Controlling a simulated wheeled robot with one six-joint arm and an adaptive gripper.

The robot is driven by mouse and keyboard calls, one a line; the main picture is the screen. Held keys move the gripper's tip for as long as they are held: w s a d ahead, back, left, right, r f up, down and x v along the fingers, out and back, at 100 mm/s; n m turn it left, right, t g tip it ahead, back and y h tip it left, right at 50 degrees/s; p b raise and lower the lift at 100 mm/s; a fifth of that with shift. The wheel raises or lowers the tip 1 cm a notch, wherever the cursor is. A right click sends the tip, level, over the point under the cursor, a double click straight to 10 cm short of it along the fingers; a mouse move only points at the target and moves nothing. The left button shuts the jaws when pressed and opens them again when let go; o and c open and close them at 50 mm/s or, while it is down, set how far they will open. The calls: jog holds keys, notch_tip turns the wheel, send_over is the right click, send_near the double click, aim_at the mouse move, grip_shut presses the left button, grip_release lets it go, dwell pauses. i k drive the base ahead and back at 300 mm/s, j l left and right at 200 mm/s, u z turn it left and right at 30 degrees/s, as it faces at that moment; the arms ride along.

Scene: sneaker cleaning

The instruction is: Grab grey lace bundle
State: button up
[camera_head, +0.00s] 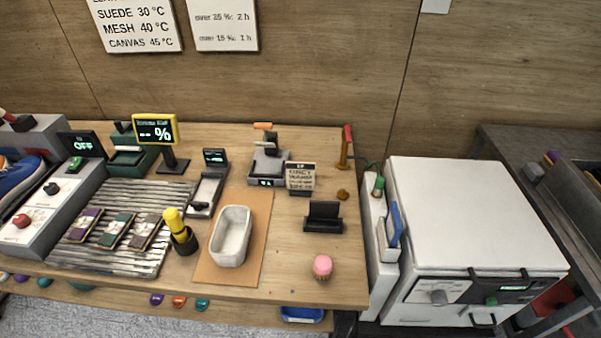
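I cannot make out a grey lace bundle for certain. Small coloured items, purple (157,299), orange (179,302) and teal (201,304), show below the table's front edge; they are too small to identify. Three flat dark pieces lie on a ribbed metal tray (150,262) at the left: a purplish one (84,225), a green one (116,231) and a greyish brown one (146,231). I cannot tell what these are. My gripper is not in view.
A white basin (232,236) stands on a brown mat (257,213). A yellow-topped item in a black holder (184,241) and a pink-topped brush (322,267) stand near the front edge. A white cabinet (470,213) is right of the table. A dark shelf unit (510,140) stands far right.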

aim_at(148, 229)
jog(key=u, duration=1.35)
